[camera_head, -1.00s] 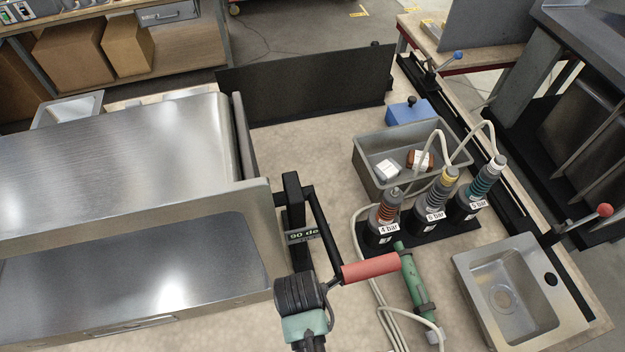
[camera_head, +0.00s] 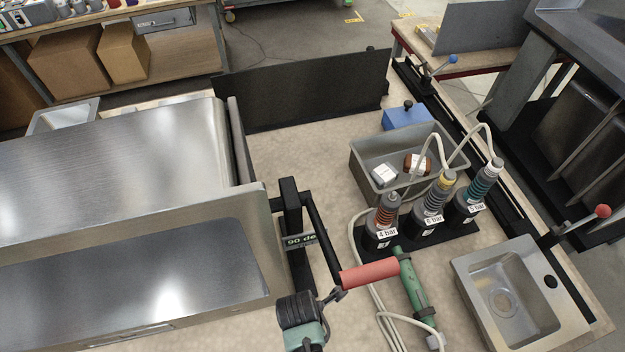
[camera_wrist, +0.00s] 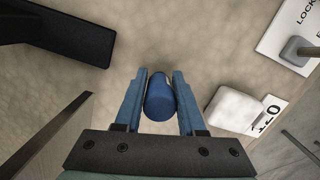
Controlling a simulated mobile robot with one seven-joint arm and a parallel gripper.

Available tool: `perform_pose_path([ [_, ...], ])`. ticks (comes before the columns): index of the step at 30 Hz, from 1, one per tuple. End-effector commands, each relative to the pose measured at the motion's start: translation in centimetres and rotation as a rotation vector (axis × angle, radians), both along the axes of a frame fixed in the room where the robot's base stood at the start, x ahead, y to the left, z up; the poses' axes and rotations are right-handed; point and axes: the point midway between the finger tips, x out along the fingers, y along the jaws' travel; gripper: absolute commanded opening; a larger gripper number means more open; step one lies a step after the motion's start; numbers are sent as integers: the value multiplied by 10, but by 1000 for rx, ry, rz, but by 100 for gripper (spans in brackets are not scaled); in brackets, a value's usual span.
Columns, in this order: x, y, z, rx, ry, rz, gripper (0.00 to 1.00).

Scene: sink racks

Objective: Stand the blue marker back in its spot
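The blue marker (camera_wrist: 160,98) shows in the wrist view as a short blue cylinder with its near round end toward the camera. It lies between the two blue fingers of my gripper (camera_wrist: 161,80), which look closed against its sides. The lower part of the marker and its tip are hidden. In the head view neither the marker nor my fingertips can be made out. I cannot make out an empty spot for the marker in either view.
A black-framed lever with a red grip (camera_head: 369,273) stands mid-bench. Three bottles labelled in bar (camera_head: 432,209) stand right of it, before a grey bin (camera_head: 368,192). A small steel sink (camera_head: 465,262) is at right. The wrist view shows a white block (camera_wrist: 233,108) beside a numbered label.

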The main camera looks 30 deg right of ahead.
Motion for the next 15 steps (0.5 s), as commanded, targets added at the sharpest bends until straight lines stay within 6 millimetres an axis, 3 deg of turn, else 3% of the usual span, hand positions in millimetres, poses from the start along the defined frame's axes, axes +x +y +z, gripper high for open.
perform_pose_path([
  [1, 0, 0, 0, 0, 0, 0, 50],
  [4, 0, 0, 1, 0, 0, 0, 66],
  [15, 0, 0, 6, 0, -1, 0, 66],
])
